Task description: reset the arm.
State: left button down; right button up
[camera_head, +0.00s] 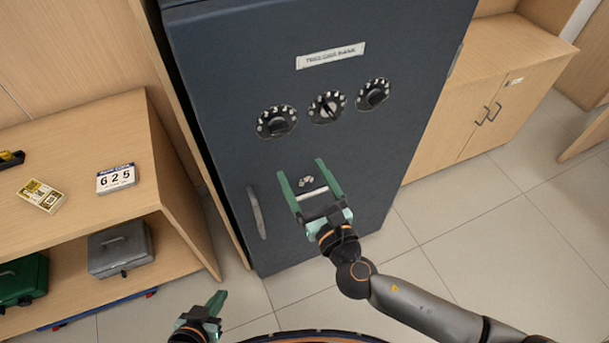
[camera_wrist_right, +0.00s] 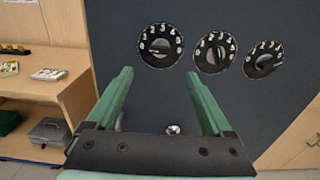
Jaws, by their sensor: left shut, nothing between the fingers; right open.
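My right gripper (camera_head: 309,179) is open and empty, with its green fingers pointing at the front of a dark blue safe (camera_head: 350,150). In the head view it overlaps the safe's lower door, around a small metal knob (camera_head: 305,181); I cannot tell whether it touches the door. The right wrist view shows both fingers spread below the dials, with the knob (camera_wrist_right: 172,129) between them. My left gripper (camera_head: 217,303) is shut and empty, low at the bottom left of the head view, in front of the shelf unit.
The safe has three dials, the middle one (camera_head: 327,106) above my right gripper, and a vertical handle (camera_head: 257,212). A wooden shelf (camera_head: 75,215) at left holds a number card (camera_head: 116,178) and cash boxes, one grey (camera_head: 120,249). Open floor (camera_head: 500,240) lies right.

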dwell(0.5)
jog(key=s+d+f+n+g+h, duration=0.1)
jog(key=s+d+f+n+g, duration=0.1)
jog(key=s+d+f+n, duration=0.2)
jog(key=s+d+f+n+g+h, duration=0.1)
jog(key=s+d+f+n+g, duration=0.2)
jog(key=n, duration=1.5)
jog(key=s+d+f+n+g+h, duration=0.1)
jog(key=s+d+f+n+g, duration=0.1)
jog(key=s+d+f+n, duration=0.4)
jog(key=s+f+n, duration=0.3)
jog(key=f+n, duration=0.3)
jog(key=f, duration=0.2)
jog(key=shift+s+g, duration=0.15)
jog(key=shift+g, duration=0.25)
